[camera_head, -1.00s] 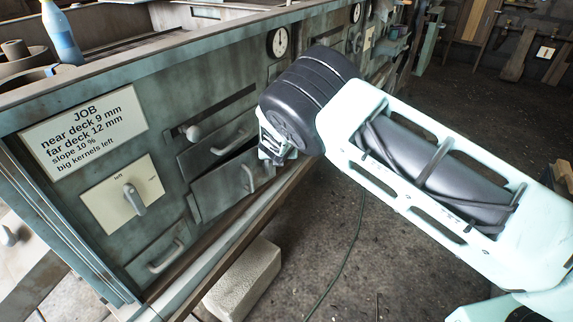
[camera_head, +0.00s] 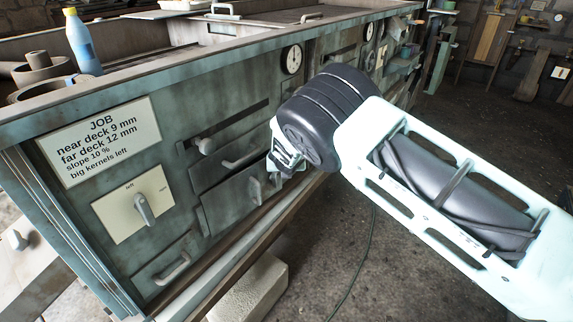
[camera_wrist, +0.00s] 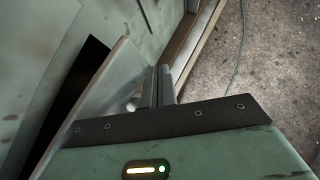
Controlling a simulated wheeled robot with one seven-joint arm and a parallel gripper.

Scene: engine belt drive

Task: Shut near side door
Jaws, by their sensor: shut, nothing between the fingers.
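A grey-green door (camera_head: 232,204) with a pale upright handle (camera_head: 255,190) is low on the front of the machine, standing ajar. In the wrist view the door (camera_wrist: 108,84) is a slanted panel with a dark gap on its left. My gripper (camera_wrist: 157,86) is shut and empty, its fingers close to the door's right side. Part of a pale handle shows left of the fingers. I cannot tell whether they touch the door. In the head view the gripper is mostly hidden by my wrist.
A job sign (camera_head: 100,140), a lever plate (camera_head: 133,204), a round gauge (camera_head: 291,59) and another handled panel (camera_head: 166,268) are on the machine front. A blue bottle (camera_head: 82,42) stands on top. A pale block (camera_head: 250,289) lies on the floor below. The floor to the right is open.

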